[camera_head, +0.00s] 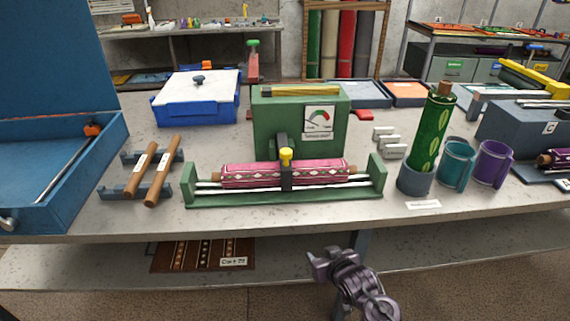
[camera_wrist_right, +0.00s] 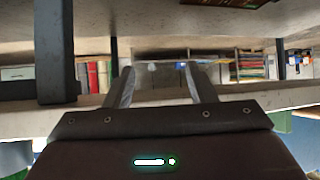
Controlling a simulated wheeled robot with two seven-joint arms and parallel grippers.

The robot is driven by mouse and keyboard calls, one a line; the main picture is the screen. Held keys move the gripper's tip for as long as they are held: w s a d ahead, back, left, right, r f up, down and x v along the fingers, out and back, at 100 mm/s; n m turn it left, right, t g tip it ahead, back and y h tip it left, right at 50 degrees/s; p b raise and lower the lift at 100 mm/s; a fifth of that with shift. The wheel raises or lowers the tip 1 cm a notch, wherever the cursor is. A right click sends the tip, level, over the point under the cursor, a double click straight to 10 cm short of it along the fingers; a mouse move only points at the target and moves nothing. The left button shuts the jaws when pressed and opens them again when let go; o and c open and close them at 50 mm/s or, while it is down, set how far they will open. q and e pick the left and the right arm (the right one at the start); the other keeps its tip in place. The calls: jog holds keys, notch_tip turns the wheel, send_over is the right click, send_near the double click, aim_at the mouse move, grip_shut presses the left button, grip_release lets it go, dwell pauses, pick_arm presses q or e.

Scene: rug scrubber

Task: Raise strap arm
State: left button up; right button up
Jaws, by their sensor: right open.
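The strap arm (camera_head: 286,177) is a dark upright band with a yellow knob (camera_head: 286,154) on top. It crosses the middle of a pink patterned rug roll (camera_head: 240,175), which lies in a green cradle (camera_head: 190,192) with white rods. My right gripper (camera_head: 318,262) is in front of the bench, below and apart from the strap arm. Its two fingers stand apart and empty in the wrist view (camera_wrist_right: 163,78). My left gripper is not in view.
Left of the cradle are two wooden rollers (camera_head: 160,175) on a rack and an open blue case (camera_head: 60,190). To the right stand a green roll (camera_head: 432,130) in a cup, a teal cup (camera_head: 457,165) and a purple cup (camera_head: 491,165). The bench front edge lies above my gripper.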

jog(key=shift+t, duration=0.6)
jog(key=r, duration=0.2)
jog(key=w+a+r, duration=0.1)
jog(key=r, duration=0.1)
jog(key=r+b, duration=0.1)
jog(key=r, duration=0.1)
jog(key=shift+w+a+r, duration=0.15)
jog(key=shift+a+r, duration=0.05)
jog(key=shift+r, duration=0.1)
jog(key=n+t+y+b, duration=0.1)
jog(key=n+t+y, duration=0.1)
jog(key=t+y, duration=0.25)
send_near(289, 155)
jog(key=x, duration=0.4)
jog(key=shift+f, duration=0.1)
jog(key=shift+w+a, duration=0.2)
jog(key=shift+w, duration=0.15)
jog(key=p+x, duration=0.1)
jog(key=x, duration=0.5)
jog(key=shift+w+a, duration=0.15)
jog(key=shift+w, duration=0.2)
grip_shut()
